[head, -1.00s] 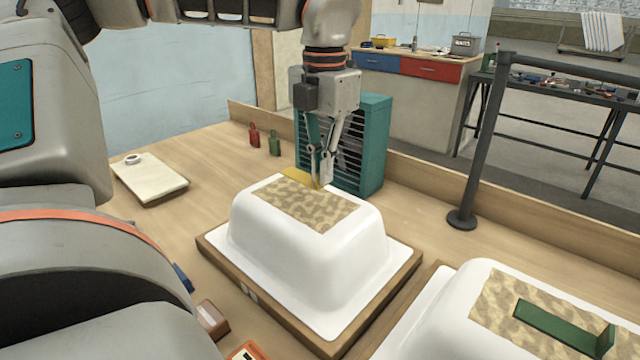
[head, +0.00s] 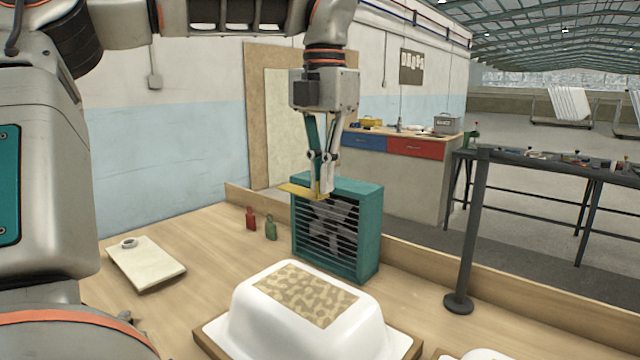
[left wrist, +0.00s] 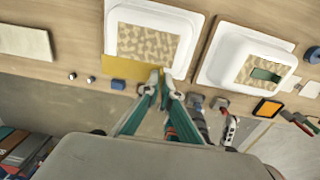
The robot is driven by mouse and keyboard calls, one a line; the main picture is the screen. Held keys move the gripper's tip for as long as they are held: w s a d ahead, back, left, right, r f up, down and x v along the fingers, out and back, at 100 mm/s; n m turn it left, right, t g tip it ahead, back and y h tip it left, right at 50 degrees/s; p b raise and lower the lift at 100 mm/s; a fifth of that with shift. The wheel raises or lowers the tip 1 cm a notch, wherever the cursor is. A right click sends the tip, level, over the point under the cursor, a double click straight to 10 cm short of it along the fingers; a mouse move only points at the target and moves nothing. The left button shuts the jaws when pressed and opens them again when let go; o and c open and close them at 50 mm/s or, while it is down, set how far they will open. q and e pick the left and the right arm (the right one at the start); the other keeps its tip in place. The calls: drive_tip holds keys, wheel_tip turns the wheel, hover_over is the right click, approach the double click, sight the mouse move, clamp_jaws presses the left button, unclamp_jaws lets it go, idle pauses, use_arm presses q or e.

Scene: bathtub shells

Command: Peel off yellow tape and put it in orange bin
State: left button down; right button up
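My left gripper (head: 321,192) is shut on the strip of yellow tape (head: 298,190) and holds it in the air above and behind the white tub shell (head: 262,312). The tape sticks out to the left of the fingertips. In the left wrist view the tape (left wrist: 125,67) reaches from the fingertips (left wrist: 157,76) across the tub's near edge. A tan patterned patch (head: 305,294) lies on the tub's top. A small orange-rimmed item (left wrist: 267,108) shows in the left wrist view; I cannot tell whether it is the orange bin. My right gripper is out of view.
A teal fan box (head: 368,235) stands behind the tub, close to the gripper. A second tub shell (left wrist: 215,75) with a green strip (left wrist: 266,74) lies to the right. A red bottle (head: 251,219), a green bottle (head: 271,229) and a pale board (head: 147,264) are on the left.

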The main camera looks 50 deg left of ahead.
use_arm(q)
drive_tip(key=shift+r+p, duration=0.5)
drive_tip(key=shift+r, duration=0.35)
drive_tip(key=shift+r+p, duration=0.45)
drive_tip(key=shift+r, duration=0.2)
drive_tip(key=shift+r+p, duration=0.85)
drive_tip(key=shift+r, duration=0.1)
drive_tip(key=shift+r+p, duration=0.7)
drive_tip(key=shift+p, duration=0.1)
drive_tip(key=shift+r+p, duration=0.85)
drive_tip(key=shift+p, duration=0.15)
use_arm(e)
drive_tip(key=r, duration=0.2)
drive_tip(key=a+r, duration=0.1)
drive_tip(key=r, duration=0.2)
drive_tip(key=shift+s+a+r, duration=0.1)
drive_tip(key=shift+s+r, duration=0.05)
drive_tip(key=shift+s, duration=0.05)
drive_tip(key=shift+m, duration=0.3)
